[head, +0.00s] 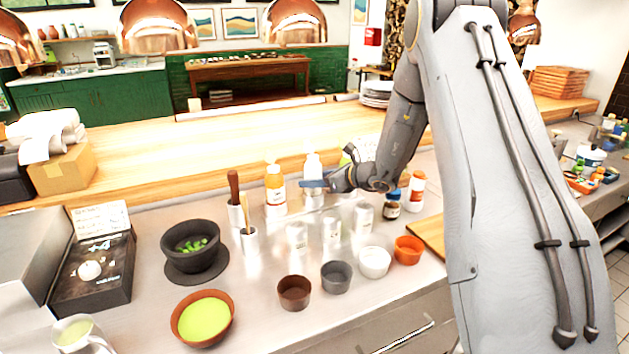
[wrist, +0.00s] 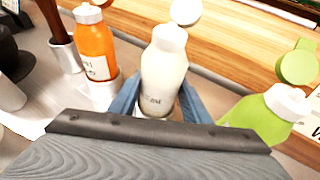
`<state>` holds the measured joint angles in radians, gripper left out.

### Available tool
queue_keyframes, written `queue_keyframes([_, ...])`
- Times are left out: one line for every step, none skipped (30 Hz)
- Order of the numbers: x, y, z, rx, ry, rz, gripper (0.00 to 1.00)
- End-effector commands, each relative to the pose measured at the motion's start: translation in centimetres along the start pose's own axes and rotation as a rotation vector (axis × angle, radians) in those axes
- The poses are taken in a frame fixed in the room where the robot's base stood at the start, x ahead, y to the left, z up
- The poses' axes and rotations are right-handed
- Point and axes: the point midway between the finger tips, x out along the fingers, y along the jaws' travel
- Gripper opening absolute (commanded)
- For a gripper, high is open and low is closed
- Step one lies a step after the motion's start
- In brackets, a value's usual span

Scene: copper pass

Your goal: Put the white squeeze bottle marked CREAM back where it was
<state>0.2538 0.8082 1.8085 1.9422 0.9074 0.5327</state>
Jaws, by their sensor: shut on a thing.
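The white squeeze bottle (head: 313,163) is held upright by my gripper (head: 315,184) at the back of the steel counter. In the wrist view the white bottle (wrist: 163,72) stands between the blue fingers (wrist: 157,103), which press on its lower sides. Its label is partly visible, too small to read surely. An orange bottle (head: 274,181) stands just left of it, also in the wrist view (wrist: 95,48). A green bottle (wrist: 262,112) is just right of it, mostly hidden by my arm in the head view. I cannot tell whether the white bottle's base touches anything.
Several steel cans (head: 297,238) stand in front of the bottles. Small bowls, among them a white one (head: 374,262) and an orange one (head: 408,250), line the front. A dark mortar (head: 191,246) is left. A wooden ledge (head: 240,140) runs behind.

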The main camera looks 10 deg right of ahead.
Motion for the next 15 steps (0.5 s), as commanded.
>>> queue_keyframes([0.14,0.03,-0.33,0.0,0.0,0.001,0.31])
queue_keyframes([0.21,0.01,-0.47,-0.001,-0.001,0.001,0.31])
queue_keyframes([0.28,-0.01,-0.59,-0.001,-0.002,0.0,0.31])
queue_keyframes([0.31,-0.02,-0.64,-0.002,-0.002,0.0,0.31])
queue_keyframes([0.33,-0.03,-0.67,-0.002,-0.003,0.0,0.31])
queue_keyframes([0.34,-0.04,-0.68,-0.002,-0.003,-0.001,0.31])
queue_keyframes([0.34,-0.04,-0.68,-0.002,-0.003,-0.001,0.31])
queue_keyframes([0.34,-0.04,-0.68,-0.002,-0.003,-0.001,0.31])
queue_keyframes([0.34,-0.04,-0.69,-0.002,-0.003,-0.001,0.31])
queue_keyframes([0.33,-0.04,-0.69,-0.002,-0.003,-0.001,0.31])
queue_keyframes([0.34,-0.04,-0.71,-0.002,-0.003,0.0,0.31])
queue_keyframes([0.37,-0.04,-0.78,-0.002,-0.002,-0.001,0.31])
queue_keyframes([0.41,-0.05,-0.86,-0.002,-0.002,-0.001,0.31])
queue_keyframes([0.46,-0.05,-0.97,-0.001,-0.002,-0.001,0.31])
queue_keyframes([0.51,-0.05,-1.09,-0.001,-0.002,-0.001,0.31])
